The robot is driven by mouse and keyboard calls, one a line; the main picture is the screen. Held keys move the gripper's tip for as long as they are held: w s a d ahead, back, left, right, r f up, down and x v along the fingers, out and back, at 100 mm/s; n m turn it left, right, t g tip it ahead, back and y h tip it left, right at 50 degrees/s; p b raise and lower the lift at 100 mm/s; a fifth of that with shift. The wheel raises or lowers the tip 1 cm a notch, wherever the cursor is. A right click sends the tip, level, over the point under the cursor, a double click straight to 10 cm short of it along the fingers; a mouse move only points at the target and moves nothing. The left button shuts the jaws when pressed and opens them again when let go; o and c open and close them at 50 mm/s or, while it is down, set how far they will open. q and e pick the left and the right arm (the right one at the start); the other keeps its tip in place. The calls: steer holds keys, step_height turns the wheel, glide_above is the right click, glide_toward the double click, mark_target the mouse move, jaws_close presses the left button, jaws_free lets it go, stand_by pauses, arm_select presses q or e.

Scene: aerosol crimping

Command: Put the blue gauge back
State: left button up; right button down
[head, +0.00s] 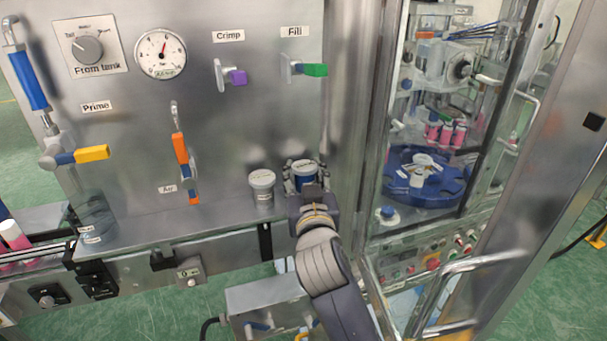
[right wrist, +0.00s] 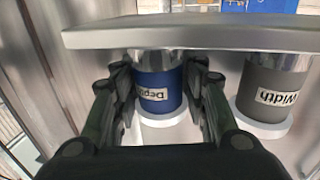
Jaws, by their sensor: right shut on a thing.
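The blue gauge (head: 304,184) is at the right end of the steel ledge (head: 215,211), with a pale round cap on top. My right gripper (head: 304,174) is shut on it, one finger on each side. In the right wrist view the blue gauge (right wrist: 160,86) is between the fingers of the gripper (right wrist: 158,80), and its label, partly readable as "Depth", appears upside down. I cannot tell whether its base touches the ledge. My left gripper is not in view.
A grey gauge (head: 262,188) labelled "Width" stands just left of the blue one and also shows in the right wrist view (right wrist: 266,90). The steel panel is behind, with an orange Air handle (head: 181,149). A glass-doored machine with a blue turntable (head: 440,190) is at right.

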steer(key=shift+a+r, duration=0.35)
steer(key=shift+r, duration=0.05)
stand_by(0.5)
steer(key=c, duration=1.1)
jaws_free()
steer(key=shift+o, duration=1.3)
steer(key=shift+f, duration=0.1)
steer(key=shift+s+f, duration=0.35)
steer(key=shift+s, duration=0.3)
steer(key=s+d, duration=0.1)
steer(key=s, duration=0.5)
steer(key=shift+s+d, duration=0.3)
steer(key=shift+d, duration=0.05)
